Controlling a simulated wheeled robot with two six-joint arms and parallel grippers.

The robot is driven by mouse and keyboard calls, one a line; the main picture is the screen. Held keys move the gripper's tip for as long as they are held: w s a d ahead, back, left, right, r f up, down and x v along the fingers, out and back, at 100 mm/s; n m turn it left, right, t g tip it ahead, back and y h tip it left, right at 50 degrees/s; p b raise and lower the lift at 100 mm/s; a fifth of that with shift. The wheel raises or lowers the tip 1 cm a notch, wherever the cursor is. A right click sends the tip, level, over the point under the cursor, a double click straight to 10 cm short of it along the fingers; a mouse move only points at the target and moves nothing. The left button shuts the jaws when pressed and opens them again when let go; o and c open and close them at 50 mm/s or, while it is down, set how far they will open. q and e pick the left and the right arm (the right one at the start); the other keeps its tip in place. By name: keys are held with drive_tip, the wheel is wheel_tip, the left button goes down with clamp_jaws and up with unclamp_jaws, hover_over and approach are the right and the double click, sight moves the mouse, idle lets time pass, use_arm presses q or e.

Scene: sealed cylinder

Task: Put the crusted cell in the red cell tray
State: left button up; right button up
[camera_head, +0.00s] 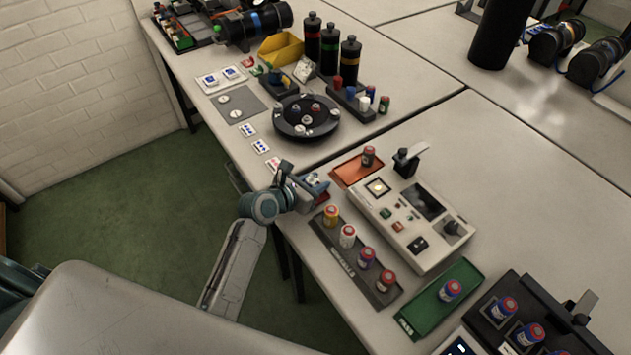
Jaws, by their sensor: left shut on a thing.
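My left gripper (314,184) is at the near edge of the table, just left of the red tray (347,173). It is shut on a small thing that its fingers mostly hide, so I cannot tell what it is. A dark cell with a red top (368,156) stands in the red tray at its far right side. Several cells stand in a dark rack (328,240): an orange one (331,215), a white one (347,236) and darker ones with red tops. I cannot make out a crust on any of them. My right gripper is not in view.
A pale tester box (440,250) with a screen stands right of the rack. A green tray (425,314) holds a blue cell (450,290). A black round dish (305,117), dark bottles (330,50) and white cards (260,146) lie farther back.

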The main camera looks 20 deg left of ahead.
use_arm(q)
drive_tip(key=o, duration=1)
drive_tip(key=shift+f, duration=0.1)
drive_tip(key=v, duration=1.2)
